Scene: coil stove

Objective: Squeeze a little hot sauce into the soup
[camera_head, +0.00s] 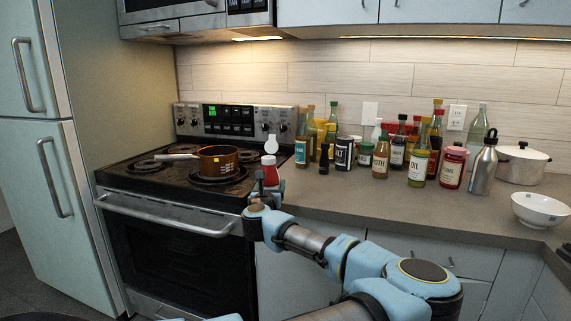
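A copper-coloured pot (218,160) with a long light handle pointing left stands on a coil burner of the stove (130,172). A red bottle (270,176) with a white top stands upright at the stove's right front edge, apparently the hot sauce. My gripper (268,190) is around the lower part of this bottle and appears shut on it. The fingers partly hide the bottle's lower part. The bottle is to the right of the pot and nearer to me, apart from it.
Several bottles and jars, including an oil bottle (419,160), crowd the counter (330,197) right of the stove. The microwave (200,15) hangs above the stove.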

